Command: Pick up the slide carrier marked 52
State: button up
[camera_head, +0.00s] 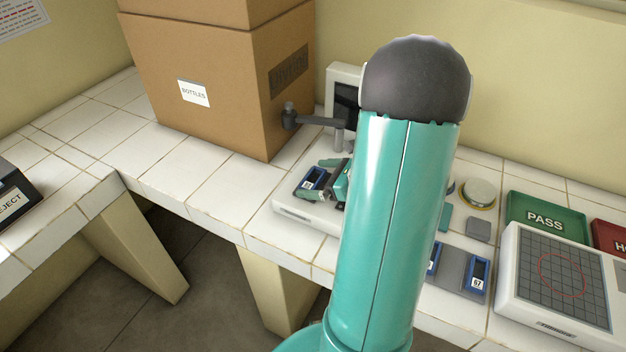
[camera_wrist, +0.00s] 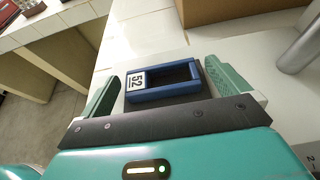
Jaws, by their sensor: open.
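The slide carrier marked 52 (camera_wrist: 163,80) is a blue rectangular frame with a dark middle and a white label at its left end. It lies in front of my gripper (camera_wrist: 165,88) in the wrist view. My gripper is open, with one green finger to the left of the carrier and one to the right. A gap shows on each side, and part of the carrier's near edge is close to my gripper's dark bar. In the head view the carrier (camera_head: 314,178) sits on a white device beside my gripper (camera_head: 335,180), partly hidden by my arm.
A cardboard box (camera_head: 215,85) marked BOTTLES stands behind on the tiled bench. A carrier marked 57 (camera_head: 478,274) lies to the right of my arm. A white gridded device (camera_head: 560,275) and a green PASS tray (camera_head: 545,216) are farther right. A grey post (camera_wrist: 300,52) stands near the right finger.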

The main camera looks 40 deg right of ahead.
jog(key=c, duration=0.9)
jog(key=shift+c, duration=0.2)
